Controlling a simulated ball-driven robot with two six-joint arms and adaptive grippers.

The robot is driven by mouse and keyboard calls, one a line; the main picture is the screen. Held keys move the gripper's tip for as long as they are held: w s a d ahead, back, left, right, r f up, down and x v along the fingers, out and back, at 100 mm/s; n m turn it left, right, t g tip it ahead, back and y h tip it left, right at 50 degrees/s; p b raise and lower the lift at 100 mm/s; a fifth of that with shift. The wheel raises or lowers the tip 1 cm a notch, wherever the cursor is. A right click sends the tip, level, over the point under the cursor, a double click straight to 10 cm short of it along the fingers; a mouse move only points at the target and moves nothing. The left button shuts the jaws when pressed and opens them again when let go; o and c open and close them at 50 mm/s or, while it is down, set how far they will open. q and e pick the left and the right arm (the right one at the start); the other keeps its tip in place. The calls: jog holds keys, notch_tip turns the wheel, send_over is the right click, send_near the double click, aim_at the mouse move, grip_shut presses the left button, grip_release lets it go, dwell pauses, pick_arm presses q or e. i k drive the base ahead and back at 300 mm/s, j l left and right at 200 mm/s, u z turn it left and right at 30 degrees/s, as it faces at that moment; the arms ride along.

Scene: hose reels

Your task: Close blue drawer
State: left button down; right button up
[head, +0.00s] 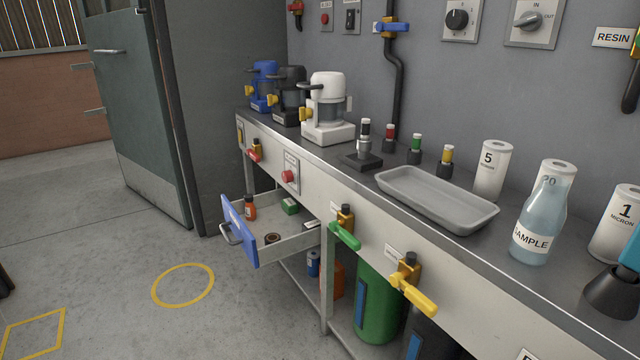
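The blue drawer (240,231) is pulled out from under the workbench at the left centre of the head view. Its front is a blue panel with a grey bar handle (230,234). Inside the tray are an orange bottle (250,208), a green box (290,206), a dark ring (272,238) and a small dark item at the back. Neither of my grippers shows in this view.
The workbench (350,164) carries coffee-machine-like units, a grey tray (437,198), a sample bottle (534,225) and white canisters. Green (345,236) and yellow (413,294) valve levers stick out from its front. Open floor with a yellow circle (183,285) lies left of the drawer.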

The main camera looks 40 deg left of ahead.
aim_at(271, 217)
jog(key=u, duration=1.85)
